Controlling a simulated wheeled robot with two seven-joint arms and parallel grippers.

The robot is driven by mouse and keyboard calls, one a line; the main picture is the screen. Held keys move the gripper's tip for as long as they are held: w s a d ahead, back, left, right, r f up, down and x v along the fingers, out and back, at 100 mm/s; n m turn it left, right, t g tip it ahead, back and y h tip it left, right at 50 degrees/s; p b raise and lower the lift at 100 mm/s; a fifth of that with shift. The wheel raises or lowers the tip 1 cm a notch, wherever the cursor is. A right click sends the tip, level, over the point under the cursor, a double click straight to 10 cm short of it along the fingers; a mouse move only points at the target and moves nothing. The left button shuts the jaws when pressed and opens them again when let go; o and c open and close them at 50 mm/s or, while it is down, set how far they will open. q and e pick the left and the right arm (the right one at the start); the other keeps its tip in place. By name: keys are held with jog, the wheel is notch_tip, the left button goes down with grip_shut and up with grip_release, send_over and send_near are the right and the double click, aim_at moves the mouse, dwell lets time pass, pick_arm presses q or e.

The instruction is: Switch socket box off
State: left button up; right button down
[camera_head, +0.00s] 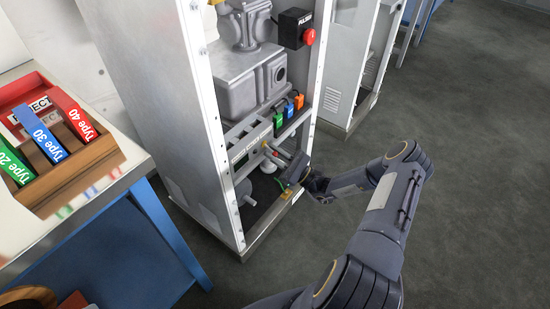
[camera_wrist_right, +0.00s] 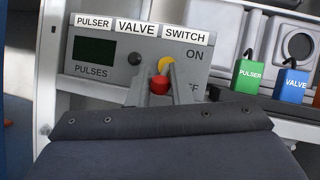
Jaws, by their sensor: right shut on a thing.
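The socket box is a grey panel (camera_wrist_right: 110,66) in the right wrist view, labelled PULSER, VALVE and SWITCH, with a dark PULSES display and a black round knob. Its front also shows low in the cabinet in the head view (camera_head: 238,152). At its right is a switch with a yellow part (camera_wrist_right: 166,65) and a red knob (camera_wrist_right: 159,85), beside the word ON and a partly hidden OFF. My right gripper (camera_wrist_right: 160,75) is shut on the switch, its fingers on both sides of it. In the head view the right gripper (camera_head: 280,164) reaches into the cabinet. My left gripper is out of view.
Green PULSER (camera_wrist_right: 249,74) and blue VALVE (camera_wrist_right: 292,86) plugs sit right of the panel. The cabinet's front post (camera_head: 315,75) stands close to my right arm. A red button box (camera_head: 294,28) is above. A table with a wooden rack (camera_head: 75,180) is at left.

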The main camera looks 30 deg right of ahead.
jog(key=c, duration=1.4)
grip_release()
jog(key=shift+o, duration=0.2)
jog(key=v, duration=0.8)
jog(key=shift+a, duration=0.1)
